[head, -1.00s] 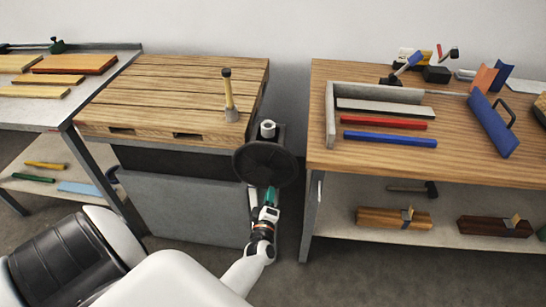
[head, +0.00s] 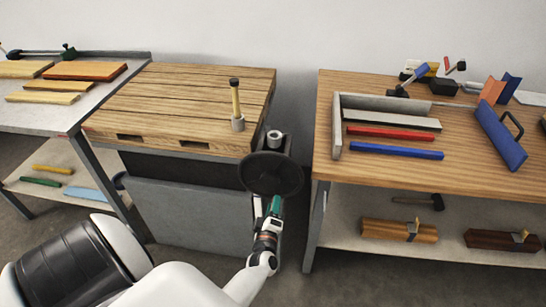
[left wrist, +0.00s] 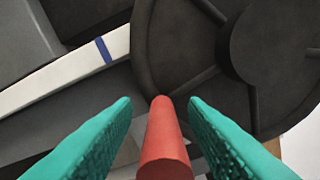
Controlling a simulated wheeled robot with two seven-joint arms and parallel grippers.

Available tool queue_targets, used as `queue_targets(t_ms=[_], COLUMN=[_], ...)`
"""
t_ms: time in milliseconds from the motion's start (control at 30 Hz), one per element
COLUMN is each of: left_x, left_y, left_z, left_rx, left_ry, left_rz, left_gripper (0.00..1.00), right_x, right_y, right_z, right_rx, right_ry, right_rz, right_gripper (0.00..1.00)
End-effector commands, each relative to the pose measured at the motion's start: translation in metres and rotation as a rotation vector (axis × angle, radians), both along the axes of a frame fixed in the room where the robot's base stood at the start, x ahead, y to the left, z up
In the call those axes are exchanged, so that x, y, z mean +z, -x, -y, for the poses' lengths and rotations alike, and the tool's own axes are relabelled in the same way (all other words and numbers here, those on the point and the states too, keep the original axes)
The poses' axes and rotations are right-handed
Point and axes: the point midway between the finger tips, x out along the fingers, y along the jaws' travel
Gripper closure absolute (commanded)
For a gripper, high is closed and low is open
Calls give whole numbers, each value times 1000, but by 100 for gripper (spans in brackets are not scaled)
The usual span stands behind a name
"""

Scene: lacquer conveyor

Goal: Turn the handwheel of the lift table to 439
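The lift table has a slatted wooden top (head: 190,100) and a grey body (head: 190,212). Its dark handwheel (head: 270,173) is at the front right corner and fills the upper right of the left wrist view (left wrist: 215,75). A red handle (left wrist: 165,140) stands out from the wheel rim towards the wrist camera. My left gripper (head: 275,205), with teal fingers, is at the lower edge of the wheel. In the left wrist view its fingers (left wrist: 160,105) are apart on both sides of the handle, with visible gaps. No 439 reading is legible. My right gripper is out of view.
A white strip with a blue mark (left wrist: 104,50) lies behind the wheel. A yellow post in a grey base (head: 237,110) stands on the wooden top. A right workbench (head: 400,176) and a left bench (head: 75,112) hold tools and boards close on either side.

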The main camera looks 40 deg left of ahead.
Motion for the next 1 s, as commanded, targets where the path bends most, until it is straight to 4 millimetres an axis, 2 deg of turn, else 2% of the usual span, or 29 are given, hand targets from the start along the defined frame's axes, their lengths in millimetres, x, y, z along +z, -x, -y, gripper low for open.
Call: queue_targets(t_ms=[167, 400, 600, 800, 1000], left_x=[-1, -2, -2, -1, 0], left_y=[15, 59, 89, 102, 103], left_z=[10, 36, 54, 62, 63], left_rx=[0, 1, 1, 1, 1], left_ry=[1, 2, 2, 1, 1], left_rz=[-2, -3, -3, -2, -2], left_gripper=[60, 60, 60, 60, 60], right_x=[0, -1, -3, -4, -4], right_y=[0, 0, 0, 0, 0], right_z=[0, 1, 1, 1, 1], right_rx=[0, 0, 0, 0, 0], right_ry=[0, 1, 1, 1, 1], right_rz=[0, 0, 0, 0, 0], right_gripper=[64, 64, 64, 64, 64])
